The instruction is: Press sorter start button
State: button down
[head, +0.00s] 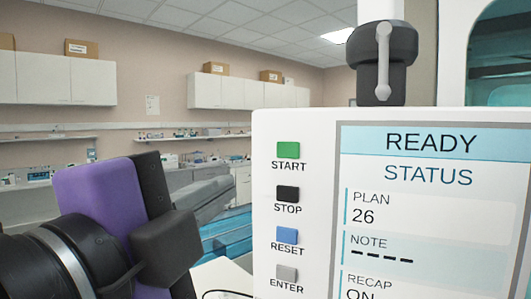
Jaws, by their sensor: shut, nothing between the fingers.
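The green START button (288,150) is at the top of a column of buttons on the white sorter panel (264,190), with its label printed below it. The black STOP button (287,194), blue RESET button (287,236) and grey ENTER button (286,273) sit below it. The panel's screen (437,210) reads READY, STATUS, PLAN 26, a dashed NOTE and RECAP ON. My gripper (172,246), purple and black, is at the lower left, shut and empty. In the picture it is left of the buttons and lower than START, with a gap between; its exact fingertips are hard to make out.
A black fixture with a grey lever (383,62) stands above the panel. Behind are a blue surface (228,232), wall shelves with small lab items, white cabinets (223,92) and cardboard boxes. The space directly left of the START button looks clear.

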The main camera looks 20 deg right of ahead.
aim_at(287, 151)
jog(key=s+r+m+g, duration=0.1)
jog(key=s+r+m, duration=0.1)
jog(key=shift+s+d+r+m, duration=0.15)
jog(key=shift+s+r+m, duration=0.15)
jog(key=shift+r, duration=0.1)
jog(key=p+x, duration=0.5)
jog(key=x, duration=0.8)
jog(key=shift+w+d, duration=0.15)
jog(key=shift+d, duration=0.05)
jog(key=shift+w+d+f+p, duration=0.1)
jog(key=shift+w+d+p, duration=0.1)
jog(key=shift+p, duration=0.15)
